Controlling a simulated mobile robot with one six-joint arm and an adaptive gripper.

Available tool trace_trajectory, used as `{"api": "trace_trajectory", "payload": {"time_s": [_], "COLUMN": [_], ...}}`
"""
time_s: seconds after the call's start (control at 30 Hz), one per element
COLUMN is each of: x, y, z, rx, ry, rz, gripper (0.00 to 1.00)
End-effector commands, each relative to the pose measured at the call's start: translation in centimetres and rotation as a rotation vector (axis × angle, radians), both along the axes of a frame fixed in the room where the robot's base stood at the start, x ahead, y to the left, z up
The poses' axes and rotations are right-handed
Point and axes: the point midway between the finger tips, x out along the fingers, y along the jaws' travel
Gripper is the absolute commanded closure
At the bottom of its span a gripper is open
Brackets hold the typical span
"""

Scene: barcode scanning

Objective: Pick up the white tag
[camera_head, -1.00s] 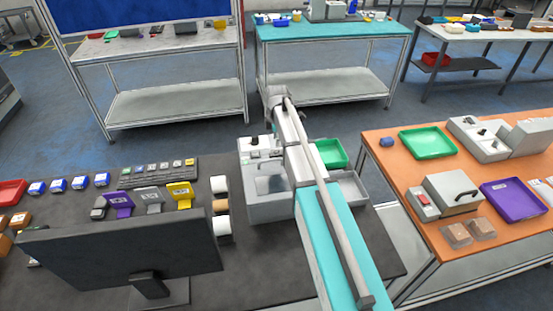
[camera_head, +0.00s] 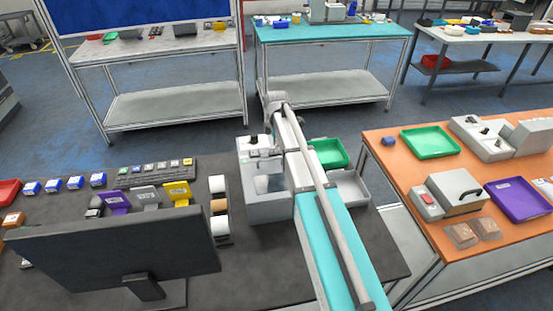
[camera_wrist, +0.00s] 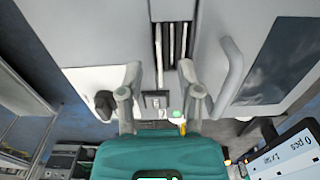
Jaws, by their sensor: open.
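My gripper (camera_wrist: 161,98) is in the wrist view, its two grey fingers apart with nothing held between them. It faces a pale grey machine (camera_wrist: 100,30) with narrow vertical slots and a thin white strip. A small pale piece with a dark square (camera_wrist: 155,102) shows between the fingertips. I cannot tell whether it is the white tag, or whether the fingers touch anything. In the head view the grey machine (camera_head: 265,206) stands beside my arm, and my fingertips are hidden there.
The machine's handle (camera_wrist: 231,74) sticks out just right of my right finger, and a dark knob (camera_wrist: 104,103) sits left. In the head view a monitor (camera_head: 120,255), white rolls (camera_head: 219,228) and a green tray (camera_head: 328,153) surround the machine. The orange table (camera_head: 405,185) is right.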

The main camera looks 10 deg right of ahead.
Motion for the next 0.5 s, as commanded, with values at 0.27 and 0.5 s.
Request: {"api": "trace_trajectory", "payload": {"time_s": [0.27, 0.5], "x": [0.0, 0.0], "y": [0.0, 0.1], "z": [-1.8, -1.8], "rx": [0.000, 0.000], "ry": [0.000, 0.000], "rz": [0.000, 0.001], "gripper": [0.54, 0.54]}}
